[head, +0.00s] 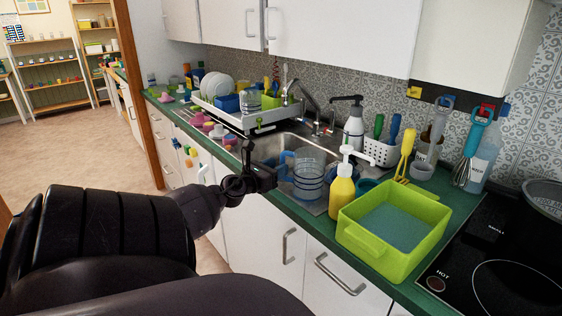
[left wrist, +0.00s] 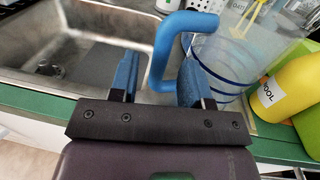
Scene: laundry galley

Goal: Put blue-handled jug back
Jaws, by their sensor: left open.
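The clear jug with blue stripes (head: 309,180) stands at the right end of the sink; I cannot tell whether it is on the sink floor or a ledge. Its blue handle (head: 285,163) points left. In the left wrist view the handle (left wrist: 168,48) rises between the two fingers, and the jug's striped wall (left wrist: 228,68) is beyond the right finger. My left gripper (head: 268,172) is at the sink's front edge by the handle. It also shows in the left wrist view (left wrist: 157,75), open, with its fingers on either side of the handle. My right gripper is out of view.
A yellow soap bottle (head: 341,190) and a lime-green tub (head: 385,222) stand close right of the jug. A white dish rack (head: 262,120) with plates is at the left. A faucet (head: 308,97) rises behind the sink. A black cooktop (head: 500,260) is far right.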

